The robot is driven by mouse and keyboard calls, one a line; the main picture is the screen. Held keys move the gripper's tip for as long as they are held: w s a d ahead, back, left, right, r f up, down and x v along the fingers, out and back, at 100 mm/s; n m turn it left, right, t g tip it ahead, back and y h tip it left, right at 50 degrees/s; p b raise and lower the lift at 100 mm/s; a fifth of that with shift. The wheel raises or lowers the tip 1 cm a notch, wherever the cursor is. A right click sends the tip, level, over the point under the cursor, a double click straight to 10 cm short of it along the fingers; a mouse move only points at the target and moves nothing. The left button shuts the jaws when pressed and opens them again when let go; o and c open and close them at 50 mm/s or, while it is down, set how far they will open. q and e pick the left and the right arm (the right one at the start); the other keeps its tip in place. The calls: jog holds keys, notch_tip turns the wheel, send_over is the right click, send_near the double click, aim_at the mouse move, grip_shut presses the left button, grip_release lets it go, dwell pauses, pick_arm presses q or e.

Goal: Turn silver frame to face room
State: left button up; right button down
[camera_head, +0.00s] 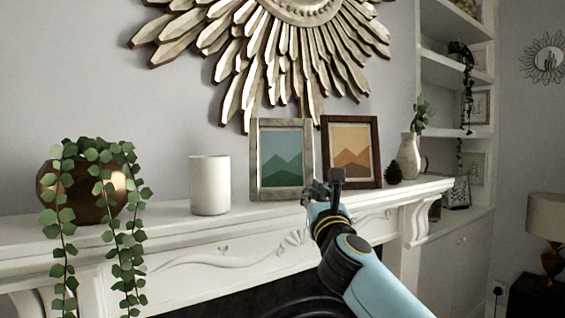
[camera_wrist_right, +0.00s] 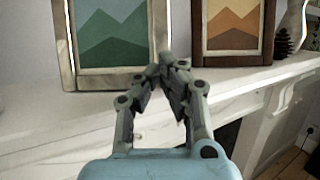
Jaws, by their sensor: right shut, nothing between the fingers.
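The silver frame (camera_head: 254,160) stands upright on the white mantel and holds a green mountain picture. It also shows at the upper left of the right wrist view (camera_wrist_right: 68,60). Its picture side is toward me. My right gripper (camera_head: 322,186) is in front of the mantel, near the silver frame's lower right corner. In the right wrist view my right gripper (camera_wrist_right: 168,68) has its fingertips together with nothing between them. The tips overlap the gap between the two frames there, and I see no clear contact. My left gripper is not in view.
A brown wooden frame (camera_head: 376,150) with an orange picture stands close to the right. A pinecone (camera_head: 394,173) and a white vase (camera_head: 409,156) are beyond it. A white cylinder (camera_head: 209,185) and a trailing plant in a copper pot (camera_head: 56,180) stand left. A sunburst mirror (camera_head: 235,50) hangs above.

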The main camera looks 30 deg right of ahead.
jog(key=shift+w+d+b, duration=0.15)
jog(key=shift+w+d, duration=0.1)
jog(key=shift+w, duration=0.35)
jog(key=shift+w+d+b, duration=0.15)
jog(key=shift+w+d, duration=0.05)
jog(key=shift+w, duration=0.4)
jog(key=shift+w+d, duration=0.1)
jog(key=shift+w, duration=0.2)
jog(key=shift+w+d, duration=0.1)
jog(key=shift+w, duration=0.05)
dwell(0.3)
jog(key=s+a+p, duration=0.3)
jog(key=s+a, duration=0.1)
jog(key=s, duration=0.8)
jog(key=shift+a, duration=0.4)
